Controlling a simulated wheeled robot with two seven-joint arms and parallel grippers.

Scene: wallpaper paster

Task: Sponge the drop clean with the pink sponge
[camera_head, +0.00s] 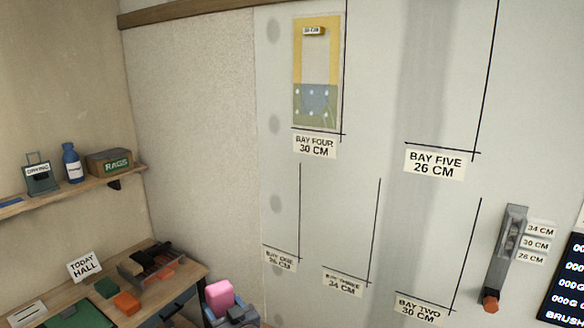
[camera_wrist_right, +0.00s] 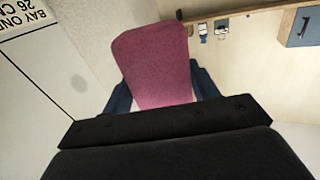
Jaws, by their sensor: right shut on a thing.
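The pink sponge (camera_head: 218,294) is at the bottom of the head view, held up in front of the lower wall. My right gripper (camera_head: 226,309) is shut on it. In the right wrist view the sponge (camera_wrist_right: 152,62) stands out beyond the blue fingers (camera_wrist_right: 160,88), with its broad face showing. The hung drop (camera_head: 299,65) is in bay four, high on the wall, yellow with a patterned blue and green lower part. The sponge is well below and left of this drop, apart from it. My left gripper is not in view.
A shelf (camera_head: 60,193) above carries a blue bottle (camera_head: 72,163) and a RAGS box (camera_head: 110,162).

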